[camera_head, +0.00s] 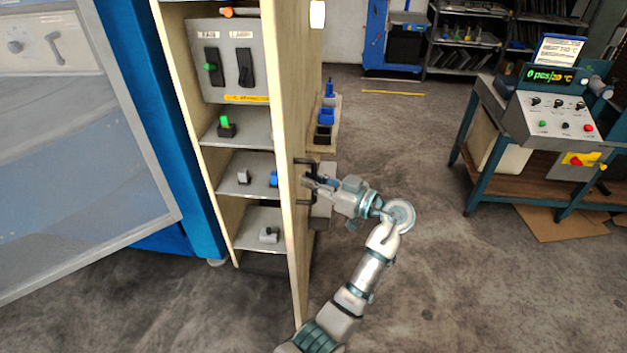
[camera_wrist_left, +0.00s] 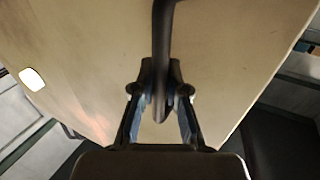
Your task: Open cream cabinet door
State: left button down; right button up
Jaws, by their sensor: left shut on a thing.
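The cream cabinet (camera_head: 178,75) stands left of centre in the head view, with its front open. Its cream door (camera_head: 292,240) is swung out and seen almost edge-on. A dark bar handle (camera_head: 300,201) sits on the door's outer face. My left gripper (camera_head: 309,184) is at this handle, on the right side of the door. In the left wrist view the fingers of my left gripper (camera_wrist_left: 161,100) are shut on the dark handle (camera_wrist_left: 161,40), with the cream door panel (camera_wrist_left: 225,60) behind. My right gripper is not in view.
Inside the cabinet are a switch panel (camera_head: 230,60) and shelves (camera_head: 260,216) with small parts. A large blue-framed machine (camera_head: 150,90) stands close on the left. A control bench (camera_head: 550,110) stands at the right. The floor (camera_head: 420,150) between door and bench is clear.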

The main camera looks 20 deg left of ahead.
pick_arm(q)
jog(key=shift+s+a+r, duration=0.1)
jog(key=shift+s+a, duration=0.05)
jog(key=shift+a, duration=0.05)
jog(key=c, duration=1.2)
grip_release()
jog(key=shift+s+a, duration=0.1)
jog(key=shift+d, duration=0.25)
jog(key=d, duration=0.4)
jog(key=s+d, duration=0.1)
jog(key=d, duration=0.2)
jog(key=shift+s, duration=0.1)
